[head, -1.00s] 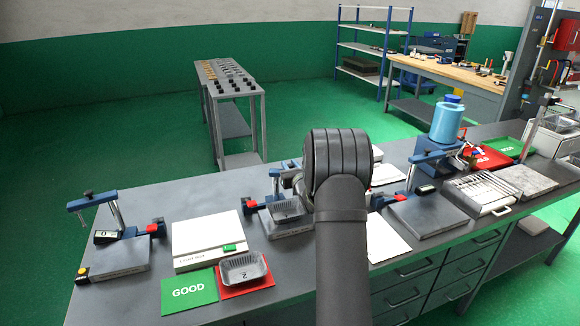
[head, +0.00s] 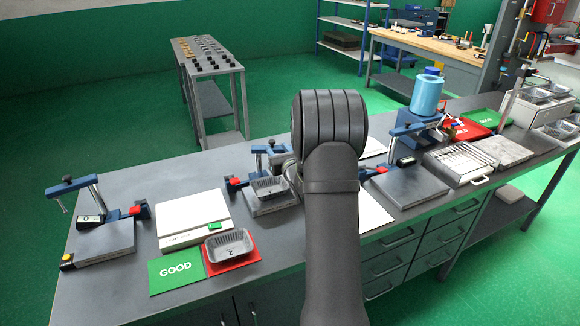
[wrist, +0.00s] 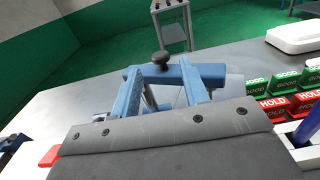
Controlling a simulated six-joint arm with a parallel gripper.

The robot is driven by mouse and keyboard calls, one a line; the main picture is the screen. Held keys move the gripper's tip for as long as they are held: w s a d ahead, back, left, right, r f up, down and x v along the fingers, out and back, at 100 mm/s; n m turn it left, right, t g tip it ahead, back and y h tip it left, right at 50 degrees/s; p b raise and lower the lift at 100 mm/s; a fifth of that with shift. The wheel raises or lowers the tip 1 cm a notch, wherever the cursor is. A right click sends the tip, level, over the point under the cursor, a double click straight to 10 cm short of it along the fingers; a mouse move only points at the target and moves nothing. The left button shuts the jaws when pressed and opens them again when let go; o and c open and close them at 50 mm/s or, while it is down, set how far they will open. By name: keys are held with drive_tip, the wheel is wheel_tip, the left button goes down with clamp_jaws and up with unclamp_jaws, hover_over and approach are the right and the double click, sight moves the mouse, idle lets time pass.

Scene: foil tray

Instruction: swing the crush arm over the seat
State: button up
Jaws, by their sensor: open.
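A test station with a grey seat (head: 273,204) stands at the middle of the bench in the head view, with a foil tray (head: 269,187) on the seat. Its blue crush arm (head: 266,149) is partly hidden by my dark arm. In the wrist view, the blue crush arm (wrist: 210,72) runs crosswise, with a black knob (wrist: 161,61) and a grey post below. My gripper (wrist: 160,80) is open, its two blue fingers reaching to either side of the knob and post. I cannot tell whether they touch the arm.
Another foil tray (head: 229,245) sits on a red mat beside the green GOOD mat (head: 175,269). A white light box (head: 193,218) lies left of the station. Similar presses stand at left (head: 105,236) and right (head: 410,184). GOOD and HOLD blocks (wrist: 275,104) stand right of my gripper.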

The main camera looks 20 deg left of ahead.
drive_tip(key=v, duration=1.1)
drive_tip(key=shift+s+d+r, duration=0.1)
